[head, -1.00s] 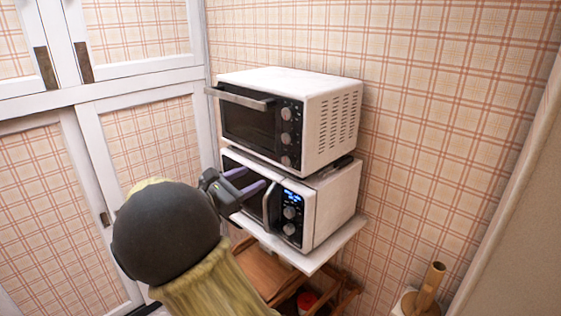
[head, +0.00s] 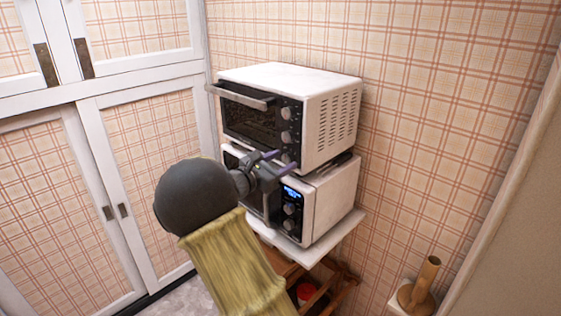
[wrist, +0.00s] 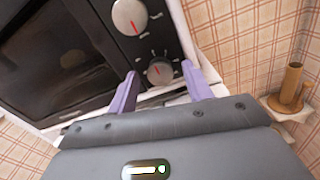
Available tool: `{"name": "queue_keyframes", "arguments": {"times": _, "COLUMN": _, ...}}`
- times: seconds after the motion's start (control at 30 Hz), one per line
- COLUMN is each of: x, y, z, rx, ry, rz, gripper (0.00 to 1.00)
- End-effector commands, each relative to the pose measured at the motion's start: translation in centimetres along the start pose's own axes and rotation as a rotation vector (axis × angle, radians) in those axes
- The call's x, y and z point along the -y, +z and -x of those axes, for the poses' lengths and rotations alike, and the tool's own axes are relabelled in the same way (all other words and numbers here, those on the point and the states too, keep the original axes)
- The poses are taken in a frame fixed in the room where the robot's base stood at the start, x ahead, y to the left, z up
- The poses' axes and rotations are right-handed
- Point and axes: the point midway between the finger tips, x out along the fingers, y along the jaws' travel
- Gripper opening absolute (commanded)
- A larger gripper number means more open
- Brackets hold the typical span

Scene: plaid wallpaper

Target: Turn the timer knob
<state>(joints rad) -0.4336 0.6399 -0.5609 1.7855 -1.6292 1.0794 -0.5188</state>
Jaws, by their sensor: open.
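A white toaster oven (head: 332,118) has a black panel with a column of silver knobs. The top knob (head: 287,112) and middle knob (head: 286,138) show in the head view. The lowest knob (wrist: 160,71), with a red mark, shows in the wrist view, and another knob (wrist: 130,16) is above it. Labels are too small to read, so I cannot tell which is the timer. My gripper (head: 285,161) is open in front of the lower panel. In the wrist view its purple fingers lie on either side of the lowest knob; contact is not clear.
A white microwave (head: 330,202) with a lit display stands under the oven on a white shelf (head: 335,240). The oven door handle (head: 240,97) sticks out at the left. White cabinets (head: 150,85) are at the left. A wooden holder (head: 417,295) stands at lower right.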

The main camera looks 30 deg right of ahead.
Motion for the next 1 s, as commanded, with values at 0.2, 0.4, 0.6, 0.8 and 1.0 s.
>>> {"name": "queue_keyframes", "arguments": {"times": 0.2, "x": -0.01, "y": 0.00, "z": 0.04, "rx": 0.000, "ry": 0.000, "rz": 0.000, "gripper": 0.17}}
{"name": "queue_keyframes", "arguments": {"times": 0.4, "x": -0.02, "y": -0.02, "z": 0.06, "rx": 0.000, "ry": 0.000, "rz": -0.002, "gripper": 0.06}}
{"name": "queue_keyframes", "arguments": {"times": 0.6, "x": 0.00, "y": -0.20, "z": 0.08, "rx": -0.001, "ry": 0.001, "rz": -0.025, "gripper": 0.06}}
{"name": "queue_keyframes", "arguments": {"times": 0.8, "x": 0.03, "y": -0.45, "z": 0.11, "rx": -0.001, "ry": 0.002, "rz": -0.095, "gripper": 0.06}}
{"name": "queue_keyframes", "arguments": {"times": 1.0, "x": 0.08, "y": -0.71, "z": 0.11, "rx": -0.001, "ry": 0.003, "rz": -0.216, "gripper": 0.06}}
